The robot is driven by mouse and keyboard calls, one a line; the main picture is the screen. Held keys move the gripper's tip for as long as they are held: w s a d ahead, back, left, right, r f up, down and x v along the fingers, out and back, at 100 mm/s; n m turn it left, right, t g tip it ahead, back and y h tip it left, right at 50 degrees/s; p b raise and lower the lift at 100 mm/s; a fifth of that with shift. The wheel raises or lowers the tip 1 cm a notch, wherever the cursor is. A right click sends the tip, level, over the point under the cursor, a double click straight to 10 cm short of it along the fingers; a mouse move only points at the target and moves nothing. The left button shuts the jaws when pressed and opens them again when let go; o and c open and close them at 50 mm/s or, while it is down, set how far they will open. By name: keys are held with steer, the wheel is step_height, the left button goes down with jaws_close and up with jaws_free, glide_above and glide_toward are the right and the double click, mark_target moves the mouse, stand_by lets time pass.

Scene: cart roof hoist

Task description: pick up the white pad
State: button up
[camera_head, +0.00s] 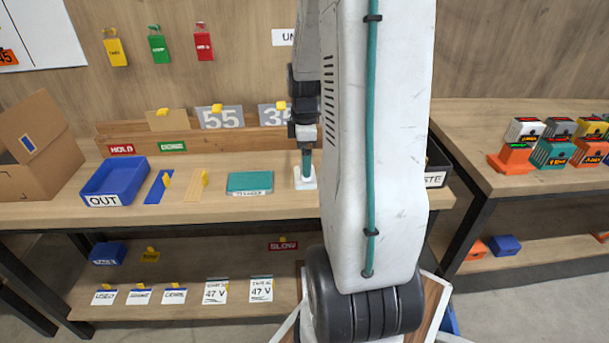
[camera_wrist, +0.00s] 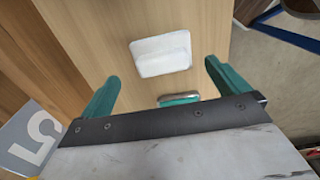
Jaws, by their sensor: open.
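The white pad (camera_wrist: 161,55) lies flat on the wooden bench top in the wrist view. It also shows in the head view (camera_head: 306,184), partly covered by my gripper (camera_head: 306,168). In the wrist view my gripper (camera_wrist: 161,72) is open, with one teal finger on each side and nothing between them. The pad appears just beyond the fingertips, within the span of the gap. I cannot tell how far above the pad the fingertips are.
A teal box (camera_head: 250,181) lies left of the pad, and a blue OUT tray (camera_head: 115,181) stands farther left. Number tiles (camera_head: 219,117) stand along the back ledge. My arm hides much of the bench to the right. The bench's front edge is near the pad.

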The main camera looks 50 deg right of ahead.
step_height(320, 180, down, 5)
steer(key=shift+s+a, duration=0.1)
steer(key=shift+a, duration=0.05)
steer(key=c, duration=1)
steer(key=shift+r, duration=0.15)
